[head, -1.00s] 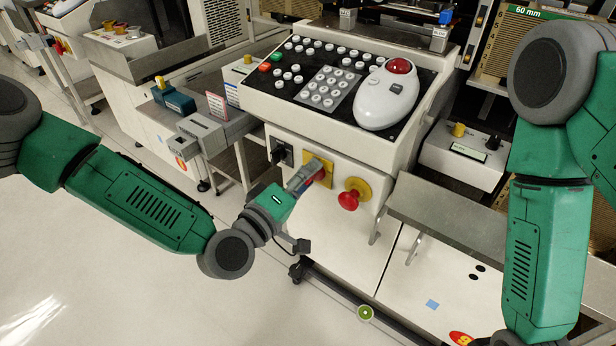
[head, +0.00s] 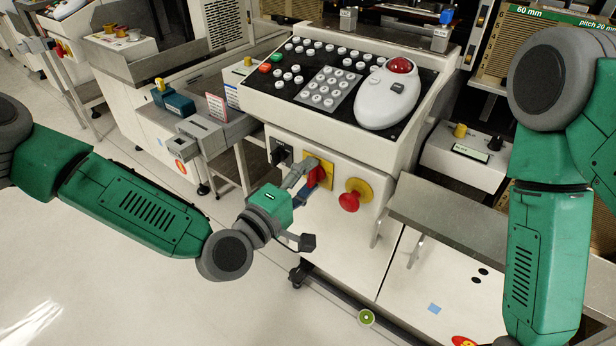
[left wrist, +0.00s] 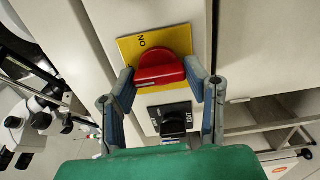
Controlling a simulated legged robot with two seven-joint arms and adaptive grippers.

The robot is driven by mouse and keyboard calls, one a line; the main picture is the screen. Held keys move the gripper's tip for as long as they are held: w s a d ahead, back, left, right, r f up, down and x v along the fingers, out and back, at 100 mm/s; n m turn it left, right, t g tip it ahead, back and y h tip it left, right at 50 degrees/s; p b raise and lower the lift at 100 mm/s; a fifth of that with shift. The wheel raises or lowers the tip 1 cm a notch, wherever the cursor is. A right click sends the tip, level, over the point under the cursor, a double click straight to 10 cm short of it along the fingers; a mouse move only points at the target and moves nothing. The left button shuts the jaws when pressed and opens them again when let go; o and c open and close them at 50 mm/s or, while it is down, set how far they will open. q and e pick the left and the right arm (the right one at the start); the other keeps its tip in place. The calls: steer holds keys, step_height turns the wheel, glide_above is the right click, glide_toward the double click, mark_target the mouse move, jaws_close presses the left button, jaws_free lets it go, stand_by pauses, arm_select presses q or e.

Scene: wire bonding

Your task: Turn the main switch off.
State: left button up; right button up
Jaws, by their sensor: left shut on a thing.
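The main switch is a red rotary knob on a yellow plate (head: 326,171) on the front of the white machine cabinet. In the left wrist view the red knob (left wrist: 160,70) sits between my fingers, and the letters "ON" show at the plate's upper left. My left gripper (head: 310,179) is shut on the knob, with one finger on each side; it also shows in the left wrist view (left wrist: 163,84). In the head view the gripper hides part of the knob. My right arm stands at the right edge; its gripper is out of view.
A red mushroom button (head: 350,201) on a yellow disc is right of the switch. A black switch (head: 280,152) is left of it, close to my gripper. A metal shelf (head: 455,225) with handles juts out at the right.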

arm_select(q)
steer(key=shift+w+a+f, duration=0.15)
steer(key=shift+a, duration=0.05)
steer(key=o, duration=1.1)
steer(key=shift+o, duration=0.2)
steer(key=v, duration=1.2)
